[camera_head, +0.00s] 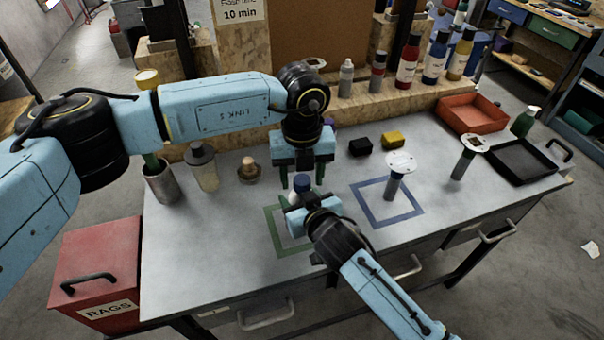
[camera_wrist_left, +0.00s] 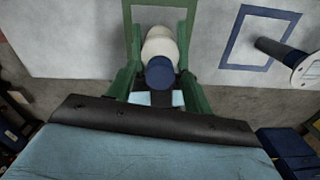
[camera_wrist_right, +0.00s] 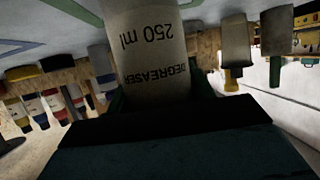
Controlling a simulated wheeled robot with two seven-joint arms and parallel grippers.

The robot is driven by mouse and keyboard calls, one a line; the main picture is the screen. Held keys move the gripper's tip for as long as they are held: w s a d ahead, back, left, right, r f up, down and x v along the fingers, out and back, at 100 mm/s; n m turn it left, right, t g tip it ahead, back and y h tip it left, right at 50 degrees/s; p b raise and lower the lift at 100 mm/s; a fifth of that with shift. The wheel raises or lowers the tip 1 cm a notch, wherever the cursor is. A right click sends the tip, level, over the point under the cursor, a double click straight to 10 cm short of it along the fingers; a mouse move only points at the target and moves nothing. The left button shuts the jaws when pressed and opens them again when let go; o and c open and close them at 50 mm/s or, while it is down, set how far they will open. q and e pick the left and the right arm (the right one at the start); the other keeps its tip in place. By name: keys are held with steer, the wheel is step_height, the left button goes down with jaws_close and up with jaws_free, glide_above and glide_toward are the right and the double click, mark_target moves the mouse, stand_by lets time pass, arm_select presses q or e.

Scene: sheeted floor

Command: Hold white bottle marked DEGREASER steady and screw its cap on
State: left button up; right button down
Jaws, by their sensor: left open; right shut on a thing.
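The white bottle marked DEGREASER (camera_wrist_right: 147,40) fills the middle of the right wrist view, its label upside down there. My right gripper (camera_head: 300,203) is shut on its body over the table's front middle. A dark blue cap (camera_head: 301,182) is at the bottle's top. In the left wrist view the cap (camera_wrist_left: 160,73) lies in line with the white bottle (camera_wrist_left: 159,44). I cannot tell whether it is threaded on. My left gripper (camera_head: 302,177) points down from above, open, with its green fingers on either side of the cap and apart from it.
A green square outline (camera_head: 274,236) lies beneath the bottle, with a blue square outline (camera_head: 412,212) to its right. Two grey posts with white discs (camera_head: 401,162) (camera_head: 473,144) stand right. Jars (camera_head: 203,167) stand left. A red tray (camera_head: 471,114) and black tray (camera_head: 522,161) are far right.

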arm_select(q)
steer(key=shift+r, duration=0.1)
steer(key=shift+r, duration=2.2)
steer(key=shift+c, duration=0.4)
steer(key=r+n, duration=0.1)
steer(key=n, duration=0.2)
steer(key=shift+d+r, duration=0.1)
steer(key=shift+r, duration=0.3)
steer(key=n, duration=0.1)
steer(key=r+n, duration=0.1)
steer(key=n, duration=0.1)
steer(key=shift+r+n, duration=0.3)
steer(key=shift+f, duration=4)
